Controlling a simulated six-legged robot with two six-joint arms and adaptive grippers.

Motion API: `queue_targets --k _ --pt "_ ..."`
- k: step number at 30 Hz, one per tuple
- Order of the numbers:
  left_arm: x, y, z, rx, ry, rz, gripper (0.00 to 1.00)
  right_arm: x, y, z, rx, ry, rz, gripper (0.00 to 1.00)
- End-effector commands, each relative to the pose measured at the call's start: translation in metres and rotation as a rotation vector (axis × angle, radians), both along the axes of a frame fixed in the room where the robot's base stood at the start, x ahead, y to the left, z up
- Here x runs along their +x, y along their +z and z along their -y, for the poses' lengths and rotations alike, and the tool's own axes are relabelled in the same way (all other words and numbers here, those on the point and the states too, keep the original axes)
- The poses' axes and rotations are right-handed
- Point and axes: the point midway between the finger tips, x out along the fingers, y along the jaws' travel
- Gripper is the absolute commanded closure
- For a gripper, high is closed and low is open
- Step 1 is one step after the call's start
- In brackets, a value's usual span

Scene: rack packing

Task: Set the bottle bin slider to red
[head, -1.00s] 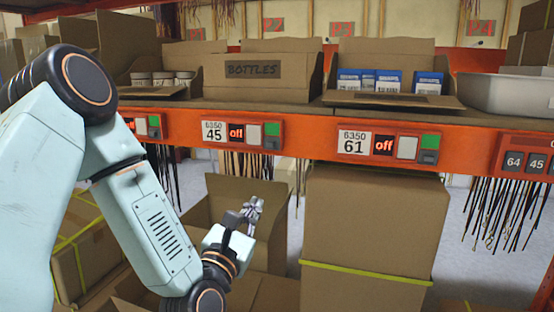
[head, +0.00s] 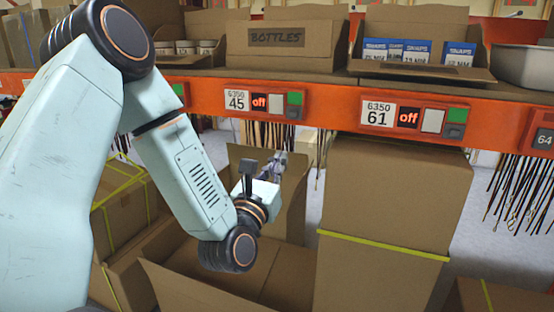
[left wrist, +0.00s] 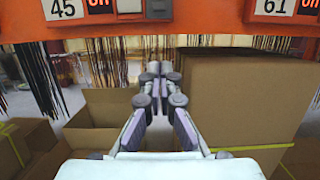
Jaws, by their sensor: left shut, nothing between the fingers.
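The bottle bin (head: 285,62) is an open cardboard box marked BOTTLES on the shelf. Below it, on the orange beam, is a red panel (head: 265,89) labelled 6350 45, its display reading "off". At the panel's right end is the slider (head: 295,105), with green showing above a dark grey block. My left gripper (head: 280,158) is shut and empty, below this panel and apart from it. In the left wrist view the gripper (left wrist: 155,70) points forward under the beam, and the panel (left wrist: 95,12) is cut off at the top. My right gripper is not in view.
A similar panel (head: 412,116) labelled 61 sits to the right under a bin of blue packets (head: 398,52). Dark cords (head: 505,180) hang below the beam. A tall cardboard box (head: 390,200) stands right of the gripper; an open box (head: 225,285) lies beneath it.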

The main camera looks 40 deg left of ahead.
Motion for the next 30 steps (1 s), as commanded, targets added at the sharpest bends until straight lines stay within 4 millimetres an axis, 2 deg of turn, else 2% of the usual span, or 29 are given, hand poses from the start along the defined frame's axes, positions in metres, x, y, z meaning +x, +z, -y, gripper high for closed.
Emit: queue_targets --k 3,11,15,18,30 --pt "0.022 0.008 -0.005 0.005 -0.001 0.001 1.0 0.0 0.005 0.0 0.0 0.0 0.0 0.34" --pt "0.066 0.02 -0.015 0.001 0.0 0.002 1.0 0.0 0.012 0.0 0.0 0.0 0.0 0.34" --pt "0.063 0.044 -0.015 -0.002 0.0 0.002 1.0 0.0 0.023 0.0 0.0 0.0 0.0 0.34" --pt "0.062 0.051 -0.015 -0.001 0.001 -0.001 1.0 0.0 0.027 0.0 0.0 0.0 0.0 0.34" --pt "0.062 0.056 -0.015 0.0 0.001 -0.001 1.0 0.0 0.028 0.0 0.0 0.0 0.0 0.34"
